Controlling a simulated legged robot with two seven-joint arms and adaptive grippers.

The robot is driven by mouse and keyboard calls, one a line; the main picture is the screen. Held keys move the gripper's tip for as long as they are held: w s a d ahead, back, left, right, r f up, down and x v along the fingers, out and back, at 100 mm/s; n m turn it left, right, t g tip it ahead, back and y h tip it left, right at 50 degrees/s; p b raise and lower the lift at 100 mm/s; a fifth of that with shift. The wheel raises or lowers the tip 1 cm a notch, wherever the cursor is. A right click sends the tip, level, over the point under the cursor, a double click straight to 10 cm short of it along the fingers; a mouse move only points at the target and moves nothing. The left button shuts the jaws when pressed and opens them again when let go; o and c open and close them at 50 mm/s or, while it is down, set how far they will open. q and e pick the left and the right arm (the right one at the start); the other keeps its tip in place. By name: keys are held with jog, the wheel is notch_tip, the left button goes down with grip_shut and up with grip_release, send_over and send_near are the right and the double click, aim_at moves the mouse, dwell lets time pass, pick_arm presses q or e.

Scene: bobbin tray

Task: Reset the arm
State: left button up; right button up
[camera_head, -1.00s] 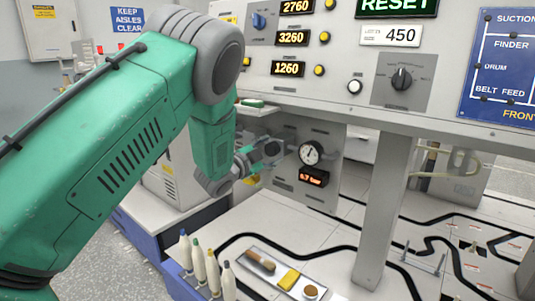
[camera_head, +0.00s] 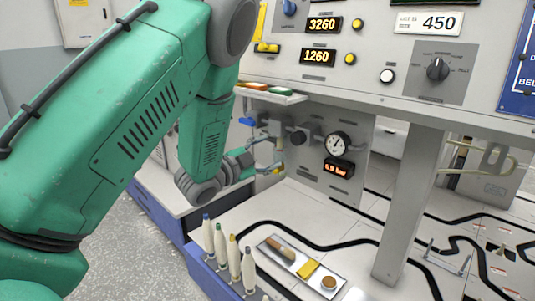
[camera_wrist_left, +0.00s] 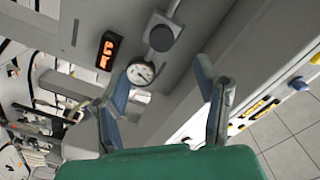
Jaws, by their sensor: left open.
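My left arm (camera_head: 110,140), green with grey joints, fills the left of the head view and bends down at the elbow. My left gripper (camera_head: 276,156) is open in front of the lower grey panel, left of and a little below the round gauge (camera_head: 338,145). In the left wrist view my left gripper (camera_wrist_left: 163,78) has its two blue-grey fingers spread, with nothing between them. The gauge also shows there (camera_wrist_left: 141,71), beyond the left finger. My right gripper is not in view.
A grey post (camera_head: 403,205) stands to the right. White-bodied bobbins (camera_head: 221,245) with coloured tips stand in a row at the front edge. Behind them lies a small tray (camera_head: 262,247) with tools. An overhanging control panel (camera_head: 400,85) limits room above.

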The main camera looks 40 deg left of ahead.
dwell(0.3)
pick_arm(q)
jog(key=s+d+f+n+g+y, duration=0.1)
jog(key=s+d+f+n+g, duration=0.2)
jog(key=f, duration=0.5)
jog(key=s+d+f+n+g, duration=0.1)
jog(key=s+d+f+g, duration=0.1)
jog(key=s+f, duration=0.35)
jog(key=s+d+f+n+g+y, duration=0.1)
jog(key=s+d+f+n+g, duration=0.15)
jog(key=f, duration=0.65)
jog(key=s+d+f+n+g, duration=0.1)
jog(key=s+d+f+g, duration=0.1)
jog(key=s, duration=0.6)
jog(key=s+d+f+n+g, duration=0.1)
jog(key=s+d+f+g, duration=0.2)
jog(key=s, duration=0.5)
jog(key=s+d+f+n+g+p, duration=0.1)
jog(key=s+d+f+n+g, duration=0.1)
jog(key=s+f+g, duration=0.3)
jog(key=s+d+f, duration=0.1)
jog(key=s, duration=0.2)
jog(key=shift+s+d+f, duration=0.25)
jog(key=shift+s+f, duration=0.05)
jog(key=shift+s, duration=0.1)
jog(key=shift+w, duration=0.15)
dwell(2.5)
